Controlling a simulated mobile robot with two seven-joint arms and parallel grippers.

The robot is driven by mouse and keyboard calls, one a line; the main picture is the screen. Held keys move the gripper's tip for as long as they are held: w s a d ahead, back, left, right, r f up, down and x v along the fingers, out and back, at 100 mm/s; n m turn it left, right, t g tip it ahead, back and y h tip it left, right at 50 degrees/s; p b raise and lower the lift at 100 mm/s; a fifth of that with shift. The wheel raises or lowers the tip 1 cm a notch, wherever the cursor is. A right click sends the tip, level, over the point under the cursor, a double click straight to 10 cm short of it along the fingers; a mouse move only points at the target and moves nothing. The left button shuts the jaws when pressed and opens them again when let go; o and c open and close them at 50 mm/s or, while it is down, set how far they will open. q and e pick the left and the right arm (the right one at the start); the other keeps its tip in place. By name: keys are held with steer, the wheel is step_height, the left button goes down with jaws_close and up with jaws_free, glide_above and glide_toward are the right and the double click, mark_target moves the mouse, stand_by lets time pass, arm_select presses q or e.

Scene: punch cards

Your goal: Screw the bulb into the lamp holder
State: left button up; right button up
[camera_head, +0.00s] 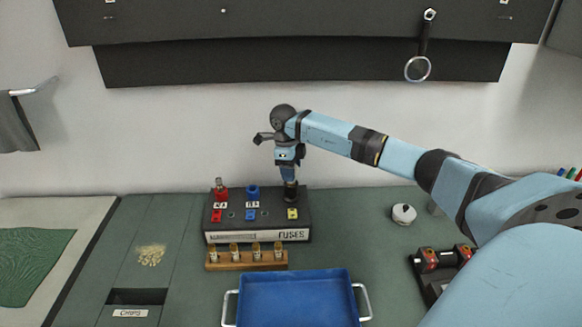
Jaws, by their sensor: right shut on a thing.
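My right gripper (289,178) reaches down over the right end of the black fuse box (257,222), above a yellow marker. It is shut on a small dark piece (290,190) at the box's top. Whether the piece is seated in the box or held just above it is hard to tell. On the same box stand a red holder (220,195) with a small pale top and a blue holder (252,193). I cannot make out a bulb or a lamp holder with certainty. My left gripper is not in view.
A wooden rack (225,265) with several brass fuses stands in front of the box. A blue tray (297,274) with white handles lies nearer. A white round thing (404,214) and a dark red-ended device (428,262) are at right. A slot labelled CHIPS (133,297) is at left.

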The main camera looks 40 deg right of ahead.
steer(key=shift+r+m+p, duration=0.15)
steer(key=shift+m+p, duration=0.25)
steer(key=shift+m, duration=1.6)
steer(key=m+p, duration=0.1)
steer(key=m, duration=0.1)
steer(key=shift+m+y+p, duration=0.3)
steer(key=shift+p, duration=0.05)
steer(key=shift+m, duration=0.8)
steer(key=shift+m+p, duration=0.7)
steer(key=shift+m, duration=0.2)
steer(key=shift+m+y+p, duration=0.3)
steer(key=shift+m+y, duration=0.1)
steer(key=shift+m, duration=0.6)
